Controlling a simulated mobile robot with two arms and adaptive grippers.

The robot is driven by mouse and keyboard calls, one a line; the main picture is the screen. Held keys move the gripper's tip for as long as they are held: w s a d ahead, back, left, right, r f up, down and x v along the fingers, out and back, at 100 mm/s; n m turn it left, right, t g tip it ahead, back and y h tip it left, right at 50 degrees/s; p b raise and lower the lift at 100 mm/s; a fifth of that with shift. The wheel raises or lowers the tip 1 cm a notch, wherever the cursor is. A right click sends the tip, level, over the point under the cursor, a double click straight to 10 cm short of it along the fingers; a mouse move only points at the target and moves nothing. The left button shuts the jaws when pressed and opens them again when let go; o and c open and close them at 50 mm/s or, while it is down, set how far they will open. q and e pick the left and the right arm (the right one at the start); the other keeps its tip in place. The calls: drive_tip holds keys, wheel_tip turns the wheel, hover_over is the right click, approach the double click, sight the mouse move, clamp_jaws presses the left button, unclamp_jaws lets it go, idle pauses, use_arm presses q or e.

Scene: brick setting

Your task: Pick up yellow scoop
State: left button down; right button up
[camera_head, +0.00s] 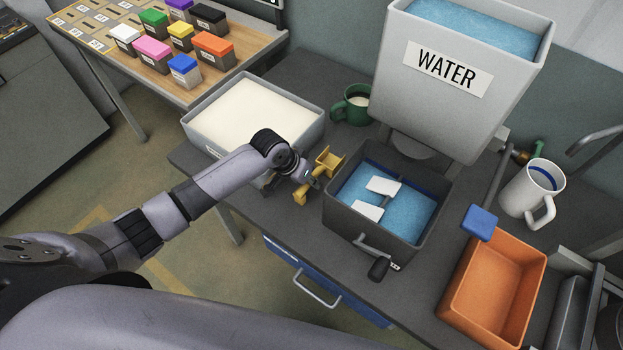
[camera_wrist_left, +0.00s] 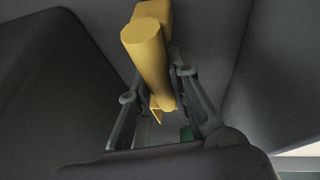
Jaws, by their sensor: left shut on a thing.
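The yellow scoop (camera_head: 328,161) is at the end of my left arm in the head view, between the tray of white material and the dark mixing box. My left gripper (camera_head: 309,180) is shut on the scoop's handle. In the left wrist view the scoop's handle (camera_wrist_left: 148,62) stands between the two fingers of my left gripper (camera_wrist_left: 160,100). Part of the scoop is hidden by the gripper in both views. I cannot tell whether the scoop touches the table. My right gripper is not in view.
A dark box (camera_head: 345,222) with blue liquid, white paddles and a crank stands right of the gripper. A light tray (camera_head: 205,140) of white material is to the left. A grey WATER container (camera_head: 395,100), green mug (camera_head: 351,106), orange bin (camera_head: 455,297) and white mug (camera_head: 517,190) stand around.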

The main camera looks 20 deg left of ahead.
use_arm(q)
wheel_tip(320, 180, up, 20)
drive_tip(key=b, duration=0.2)
drive_tip(key=shift+f, duration=0.1)
idle(0.4)
